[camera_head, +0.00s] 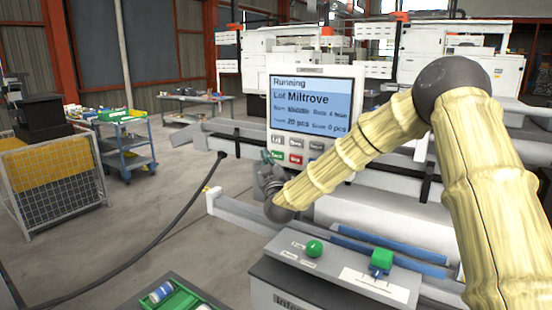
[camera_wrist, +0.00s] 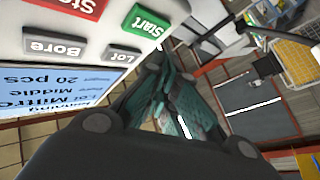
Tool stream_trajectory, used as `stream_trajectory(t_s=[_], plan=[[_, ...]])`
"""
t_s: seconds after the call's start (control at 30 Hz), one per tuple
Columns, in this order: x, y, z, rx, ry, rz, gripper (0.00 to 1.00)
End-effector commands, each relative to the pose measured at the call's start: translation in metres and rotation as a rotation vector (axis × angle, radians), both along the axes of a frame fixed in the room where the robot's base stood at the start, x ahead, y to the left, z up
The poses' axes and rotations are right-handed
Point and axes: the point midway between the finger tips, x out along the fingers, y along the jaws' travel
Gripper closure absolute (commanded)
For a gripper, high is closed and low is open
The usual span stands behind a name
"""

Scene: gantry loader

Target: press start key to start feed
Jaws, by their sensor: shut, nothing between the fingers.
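The control panel (camera_head: 311,72) stands upright in the middle of the head view. Its screen (camera_head: 311,98) reads "Running", "Lot Miltrove", "20 pcs" and "0 pcs". The green Start key (camera_head: 278,156) is at the lower left of the keys; it shows large at the top of the wrist view (camera_wrist: 148,22). My gripper (camera_head: 267,158) is shut and empty, at the panel's lower left beside the Start key. In the wrist view, the teal fingertips (camera_wrist: 168,48) are close to that key's edge. I cannot tell whether they touch it.
The red Stop key (camera_head: 296,159) is right of Start, with grey keys (camera_head: 296,143) above. A grey box (camera_head: 335,276) with a green knob (camera_head: 314,248) stands in front. A blue cart (camera_head: 127,150) and mesh crate (camera_head: 55,185) are left. A black cable crosses the floor.

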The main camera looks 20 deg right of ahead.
Motion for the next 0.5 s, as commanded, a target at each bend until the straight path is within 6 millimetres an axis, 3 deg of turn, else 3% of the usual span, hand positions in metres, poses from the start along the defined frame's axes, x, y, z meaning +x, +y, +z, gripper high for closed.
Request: stream_trajectory(t_s=[0.5], plan=[[-0.021,0.026,0.000,-0.001,0.000,0.000,1.00]])
